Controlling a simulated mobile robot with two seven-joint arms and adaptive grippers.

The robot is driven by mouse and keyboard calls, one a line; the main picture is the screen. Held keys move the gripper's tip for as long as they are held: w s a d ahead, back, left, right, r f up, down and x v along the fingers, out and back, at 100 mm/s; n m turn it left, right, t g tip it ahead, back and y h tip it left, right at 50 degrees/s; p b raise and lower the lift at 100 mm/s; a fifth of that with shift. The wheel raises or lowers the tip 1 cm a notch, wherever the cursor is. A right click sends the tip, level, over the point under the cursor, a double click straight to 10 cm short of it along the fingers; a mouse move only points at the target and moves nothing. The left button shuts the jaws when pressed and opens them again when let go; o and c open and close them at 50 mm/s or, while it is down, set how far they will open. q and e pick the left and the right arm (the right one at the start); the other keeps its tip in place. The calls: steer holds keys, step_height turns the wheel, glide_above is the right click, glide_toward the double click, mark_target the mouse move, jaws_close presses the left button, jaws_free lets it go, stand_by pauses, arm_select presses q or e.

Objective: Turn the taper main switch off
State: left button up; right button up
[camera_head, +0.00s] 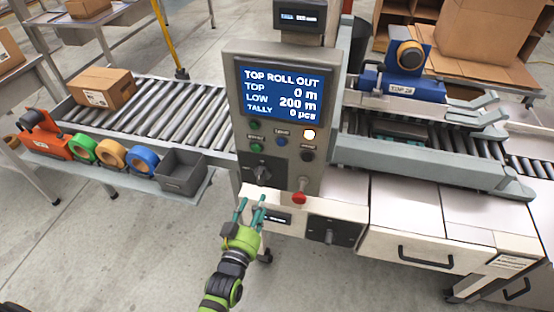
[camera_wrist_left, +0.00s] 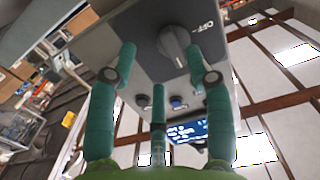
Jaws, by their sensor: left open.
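A grey control panel (camera_head: 233,100) carries a lit screen, coloured buttons and a rotary switch (camera_head: 262,173) with a dark knob on a black plate. The left wrist view shows a dark knob (camera_wrist_left: 173,42) close up, with the word OFF beside it. A second rotary switch (camera_head: 328,236) sits on a black plate on the lower box front. I cannot read which one is the taper main switch. My left gripper (camera_head: 250,206) is open and empty, just below and in front of the panel switch. It also shows in the left wrist view (camera_wrist_left: 160,58), its fingers spread near the knob.
A red mushroom button (camera_head: 299,197) sticks out right of the panel switch. A roller conveyor with a carton (camera_head: 101,89) lies left. Tape rolls and a grey bin (camera_head: 181,172) stand on the side shelf. A blue tape head (camera_head: 412,85) stands right. Floor at front left is clear.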

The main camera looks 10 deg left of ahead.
mark_target(261, 182)
arm_select(q)
steer(key=w, duration=0.1)
steer(key=w+r, duration=0.1)
steer(key=w+r+p, duration=0.1)
steer(key=w, duration=0.1)
steer(key=shift+w+a, duration=0.1)
steer(key=shift+a, duration=0.1)
steer(key=shift+w+d+f, duration=0.1)
steer(key=shift+w+f, duration=0.05)
steer(key=shift+w, duration=1.15)
jaws_close()
arm_select(e)
steer(key=shift+s+a+r, duration=0.2)
steer(key=shift+s+r, duration=0.35)
steer(key=shift+r, duration=0.1)
